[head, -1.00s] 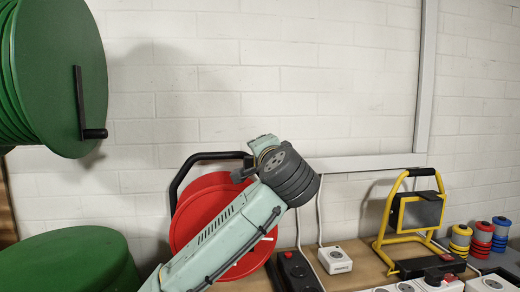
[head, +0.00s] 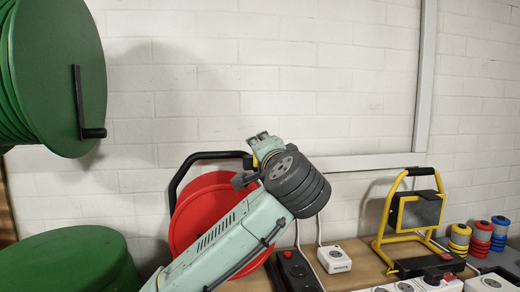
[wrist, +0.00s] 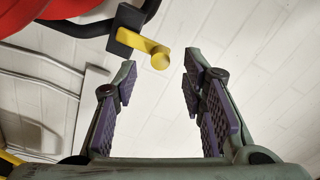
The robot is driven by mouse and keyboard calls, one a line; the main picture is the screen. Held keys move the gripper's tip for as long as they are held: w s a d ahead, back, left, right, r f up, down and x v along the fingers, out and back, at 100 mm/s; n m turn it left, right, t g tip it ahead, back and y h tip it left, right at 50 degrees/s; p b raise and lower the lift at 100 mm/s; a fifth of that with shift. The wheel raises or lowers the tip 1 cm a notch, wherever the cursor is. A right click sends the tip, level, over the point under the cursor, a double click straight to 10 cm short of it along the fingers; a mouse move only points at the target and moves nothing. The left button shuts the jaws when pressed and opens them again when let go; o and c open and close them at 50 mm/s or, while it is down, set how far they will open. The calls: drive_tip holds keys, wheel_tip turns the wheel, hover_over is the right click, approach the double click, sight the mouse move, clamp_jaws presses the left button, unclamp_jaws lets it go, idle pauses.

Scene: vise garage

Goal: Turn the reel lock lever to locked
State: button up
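The reel lock lever (wrist: 142,45) is a yellow bar with a round knob. It sits on a black block (wrist: 124,28) at the reel's black frame, at the top of the wrist view. My gripper (wrist: 161,78) is open and empty. The lever's knob lies just beyond the fingertips, roughly between them in the picture; I see no contact. The red reel (head: 202,210) with its black tube frame (head: 181,178) stands on the bench in the head view, partly behind my arm. My wrist mostly hides the lever area and the gripper's fingers there.
A large green reel (head: 60,70) with a black crank hangs at upper left. A green drum (head: 70,262) is at lower left. A yellow-framed work light (head: 413,220), a white socket box (head: 334,259) and a black power strip (head: 294,270) stand right of my arm. The wall is behind.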

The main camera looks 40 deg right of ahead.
drive_tip(key=v, duration=0.8)
idle(0.4)
